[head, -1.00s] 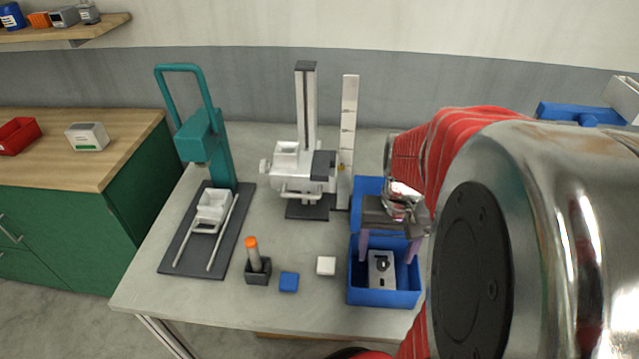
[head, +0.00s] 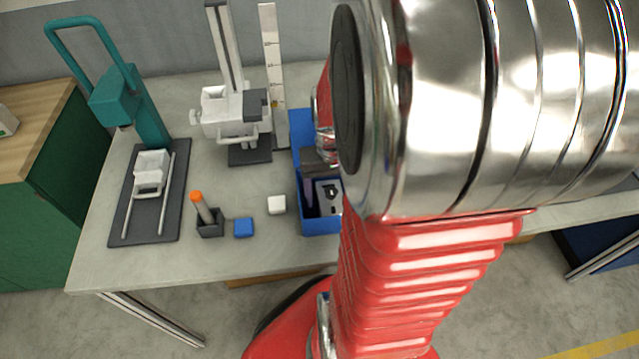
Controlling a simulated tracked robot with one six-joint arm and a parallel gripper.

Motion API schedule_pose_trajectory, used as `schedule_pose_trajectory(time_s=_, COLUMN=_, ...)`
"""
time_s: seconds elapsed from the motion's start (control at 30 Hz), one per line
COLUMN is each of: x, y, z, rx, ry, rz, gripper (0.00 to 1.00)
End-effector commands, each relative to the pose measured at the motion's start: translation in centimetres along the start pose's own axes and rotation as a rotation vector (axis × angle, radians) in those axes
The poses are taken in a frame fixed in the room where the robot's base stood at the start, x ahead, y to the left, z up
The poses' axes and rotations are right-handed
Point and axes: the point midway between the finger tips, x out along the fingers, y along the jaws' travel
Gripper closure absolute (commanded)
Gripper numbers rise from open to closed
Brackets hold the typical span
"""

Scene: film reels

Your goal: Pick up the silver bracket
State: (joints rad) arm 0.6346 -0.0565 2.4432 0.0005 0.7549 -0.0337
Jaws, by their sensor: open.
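The silver bracket (head: 327,200) is a flat light-grey plate with a dark round hole. It lies in the front part of the blue bin (head: 318,227), and its right side is hidden behind my arm. My gripper (head: 311,190) points down at the bin, its left finger showing at the left of the bracket. The other finger is hidden behind my arm. The gripper is open, and I cannot tell how far above the bracket the fingertips are.
A white cube (head: 277,204), a blue block (head: 243,227) and a dark holder with an orange-tipped stick (head: 204,213) stand left of the bin. A teal press (head: 127,99) and a white stand machine (head: 228,112) stand behind. The table's front strip is clear.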

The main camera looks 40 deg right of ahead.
Motion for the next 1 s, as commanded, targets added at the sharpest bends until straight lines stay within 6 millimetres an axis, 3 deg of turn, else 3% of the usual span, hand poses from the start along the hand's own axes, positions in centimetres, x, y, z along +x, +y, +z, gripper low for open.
schedule_pose_trajectory(time_s=0.23, x=-0.02, y=0.01, z=-0.01, rx=0.000, ry=0.000, rz=0.000, gripper=0.33)
schedule_pose_trajectory(time_s=1.0, x=-0.05, y=0.00, z=-0.03, rx=0.000, ry=0.001, rz=0.000, gripper=0.84)
